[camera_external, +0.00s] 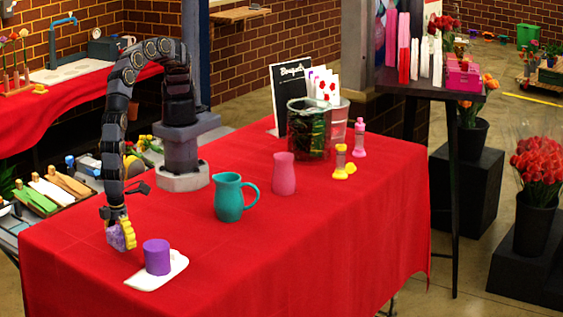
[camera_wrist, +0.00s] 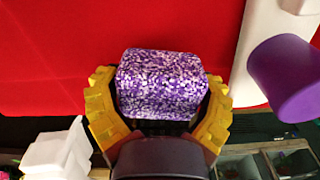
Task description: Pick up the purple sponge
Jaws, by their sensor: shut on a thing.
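The purple sponge (camera_wrist: 160,85) is a block speckled purple and white. In the wrist view it sits between the two yellow fingers of my gripper (camera_wrist: 158,105), which touch its left and right sides. In the external view my gripper (camera_external: 121,237) is at the table's left front edge, with the sponge (camera_external: 114,240) showing beside the yellow finger. I cannot tell for sure whether the sponge is clear of the table or resting on it.
A purple cylinder (camera_external: 157,257) stands on a white tray (camera_external: 173,277) just right of my gripper. A teal pitcher (camera_external: 229,197) and a pink vase (camera_external: 284,174) stand further back. The red table (camera_external: 290,240) is clear at the front right.

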